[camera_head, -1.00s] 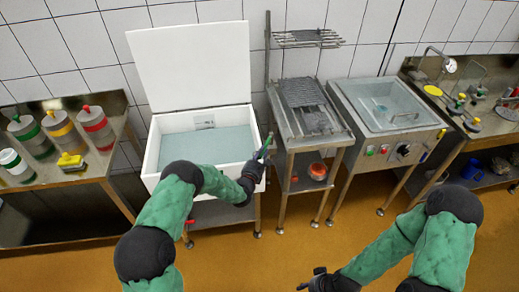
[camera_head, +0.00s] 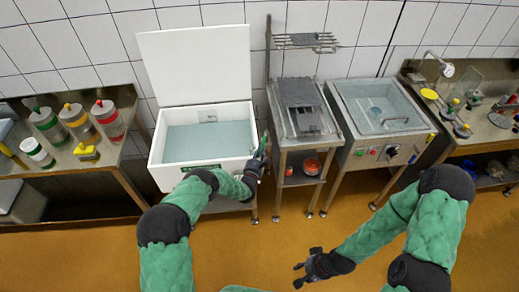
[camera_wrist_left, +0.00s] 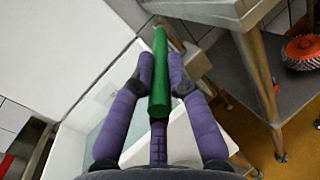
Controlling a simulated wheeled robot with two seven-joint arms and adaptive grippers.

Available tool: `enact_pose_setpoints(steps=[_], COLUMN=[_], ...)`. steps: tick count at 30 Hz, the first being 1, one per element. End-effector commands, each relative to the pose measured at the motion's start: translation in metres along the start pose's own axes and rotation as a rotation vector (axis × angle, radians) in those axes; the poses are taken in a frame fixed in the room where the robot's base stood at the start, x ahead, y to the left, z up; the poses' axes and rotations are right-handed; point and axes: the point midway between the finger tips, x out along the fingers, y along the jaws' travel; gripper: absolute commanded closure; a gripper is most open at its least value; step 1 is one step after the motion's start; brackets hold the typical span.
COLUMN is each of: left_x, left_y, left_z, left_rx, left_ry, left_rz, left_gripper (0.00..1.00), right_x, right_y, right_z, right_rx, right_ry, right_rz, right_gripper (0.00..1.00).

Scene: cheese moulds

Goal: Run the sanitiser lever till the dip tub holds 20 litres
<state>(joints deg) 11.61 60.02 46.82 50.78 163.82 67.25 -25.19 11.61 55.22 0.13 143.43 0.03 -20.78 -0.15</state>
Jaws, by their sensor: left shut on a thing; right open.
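The white dip tub (camera_head: 205,181) stands with its lid (camera_head: 195,62) raised and pale blue-green liquid (camera_head: 205,141) inside. A small plate (camera_head: 208,116) is on its back inner wall; any marks are too small to read. The green lever handle (camera_head: 263,144) stands at the tub's right side. My left gripper (camera_head: 256,165) is shut on it. In the left wrist view the green handle (camera_wrist_left: 162,65) lies between the two fingers of my left gripper (camera_wrist_left: 163,77). My right gripper (camera_head: 300,273) is open and empty, low over the floor.
Right of the tub are a steel stand (camera_head: 305,138) with a red-orange item (camera_head: 311,166) on its lower shelf, and a steel basin (camera_head: 385,108) with knobs. A left bench (camera_head: 70,160) holds several colour-banded bottles. Orange floor (camera_head: 300,225) is clear in front.

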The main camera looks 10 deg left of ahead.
Motion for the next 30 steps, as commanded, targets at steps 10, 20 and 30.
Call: enact_pose_setpoints(steps=[10, 20, 30], left_x=[-0.0021, -0.0017, -0.0028], left_y=[-0.0049, -0.0040, -0.0012], left_z=[-0.0044, -0.0038, -0.0011], left_rx=[-0.002, -0.002, -0.001], left_ry=[0.009, 0.008, 0.003], left_rz=[-0.006, -0.005, 0.000], left_gripper=[1.00, 0.59, 0.59], right_x=[-0.0031, -0.0031, -0.0033], right_y=[-0.0011, -0.0011, -0.0012], right_z=[0.0002, 0.0002, 0.0001], right_rx=[0.000, 0.000, 0.000], right_ry=[0.000, 0.000, 0.000], right_rz=[0.000, 0.000, 0.000], right_gripper=[0.59, 0.59, 0.59])
